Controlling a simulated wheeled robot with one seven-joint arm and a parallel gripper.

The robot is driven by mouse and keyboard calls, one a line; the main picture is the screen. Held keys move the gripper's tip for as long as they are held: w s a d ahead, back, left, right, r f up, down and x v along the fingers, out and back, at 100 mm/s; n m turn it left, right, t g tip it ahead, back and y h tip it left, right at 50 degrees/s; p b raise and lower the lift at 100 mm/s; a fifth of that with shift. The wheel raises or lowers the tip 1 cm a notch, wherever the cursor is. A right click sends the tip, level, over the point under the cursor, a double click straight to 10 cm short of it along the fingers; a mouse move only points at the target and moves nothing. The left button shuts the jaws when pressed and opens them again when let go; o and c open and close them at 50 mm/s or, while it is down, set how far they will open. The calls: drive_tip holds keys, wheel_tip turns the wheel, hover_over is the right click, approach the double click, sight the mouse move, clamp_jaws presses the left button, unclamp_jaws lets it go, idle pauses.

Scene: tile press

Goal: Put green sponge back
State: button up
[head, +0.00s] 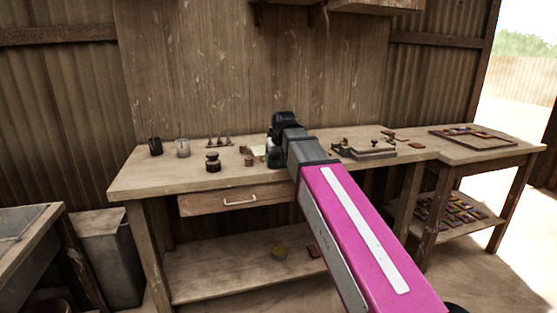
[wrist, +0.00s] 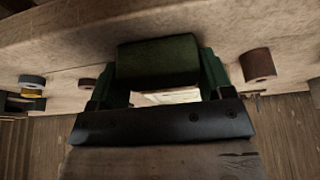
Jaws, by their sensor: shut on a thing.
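The green sponge (wrist: 158,62) is a dark green block in the wrist view. My gripper (wrist: 160,85) is shut on it, with a finger at each side. In the head view my gripper (head: 275,150) is over the workbench (head: 140,183), near its middle. The sponge is mostly hidden there by my arm, and I cannot tell whether it touches the bench top. A pale flat piece (wrist: 168,97) shows just below the sponge in the wrist view.
A dark jar (head: 212,161), a dark cup (head: 155,146) and a grey cup (head: 183,148) stand left of my gripper. A metal press-like fixture (head: 370,151) and a framed tray (head: 473,138) lie to the right. A brown cylinder (wrist: 257,65) is close by in the wrist view.

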drive_tip(key=o, duration=0.9)
drive_tip(key=v, duration=1.2)
drive_tip(key=shift+s+r, duration=0.1)
